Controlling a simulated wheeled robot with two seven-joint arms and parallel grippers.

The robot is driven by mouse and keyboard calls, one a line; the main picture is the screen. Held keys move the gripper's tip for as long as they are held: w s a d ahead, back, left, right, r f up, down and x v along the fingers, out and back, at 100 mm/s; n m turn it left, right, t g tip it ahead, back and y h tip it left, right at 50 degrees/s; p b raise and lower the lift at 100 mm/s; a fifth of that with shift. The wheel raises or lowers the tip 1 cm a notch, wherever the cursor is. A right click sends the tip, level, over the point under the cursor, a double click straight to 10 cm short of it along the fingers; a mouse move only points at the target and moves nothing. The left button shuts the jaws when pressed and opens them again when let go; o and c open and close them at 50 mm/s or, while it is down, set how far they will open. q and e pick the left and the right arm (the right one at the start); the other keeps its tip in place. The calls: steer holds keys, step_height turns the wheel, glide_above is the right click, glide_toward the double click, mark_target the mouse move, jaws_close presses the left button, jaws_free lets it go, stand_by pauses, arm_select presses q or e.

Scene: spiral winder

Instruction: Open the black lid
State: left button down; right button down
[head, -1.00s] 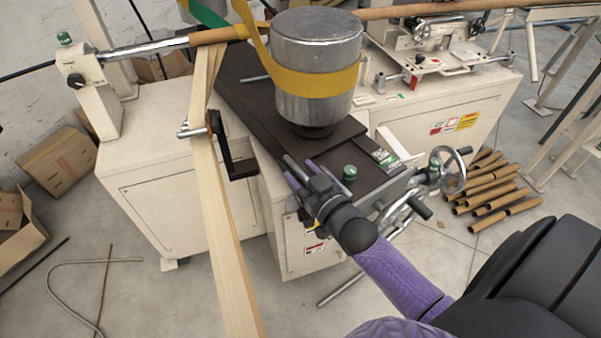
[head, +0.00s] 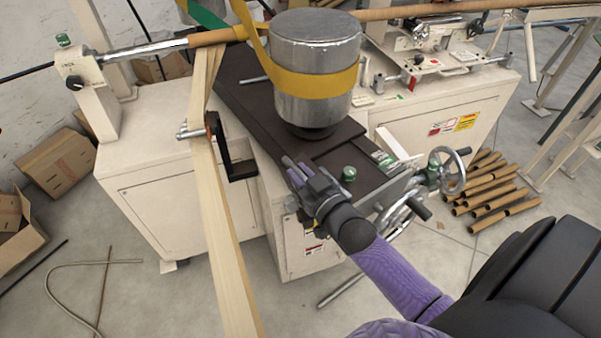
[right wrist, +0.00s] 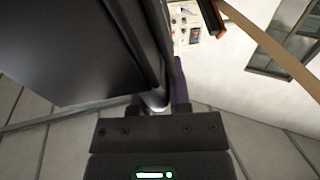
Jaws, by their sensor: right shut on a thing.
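The black lid (head: 250,105) is the long dark flat top on the cream machine, and it lies roughly level. It also fills the left of the right wrist view as a big dark slab (right wrist: 75,50). My right gripper (head: 296,164) is at the lid's near edge, towards its right end. In the right wrist view my right gripper (right wrist: 158,103) has its fingers on either side of the slab's edge and is shut on it. The exact contact is partly hidden in the head view. My left gripper is not in view.
A metal cylinder (head: 315,65) with a yellow belt stands above the lid. A green button (head: 348,173) and a handwheel (head: 447,170) are to the right of my gripper. A black crank handle (head: 240,170) and pale strips (head: 222,235) are to its left. Cardboard tubes (head: 495,185) lie on the floor.

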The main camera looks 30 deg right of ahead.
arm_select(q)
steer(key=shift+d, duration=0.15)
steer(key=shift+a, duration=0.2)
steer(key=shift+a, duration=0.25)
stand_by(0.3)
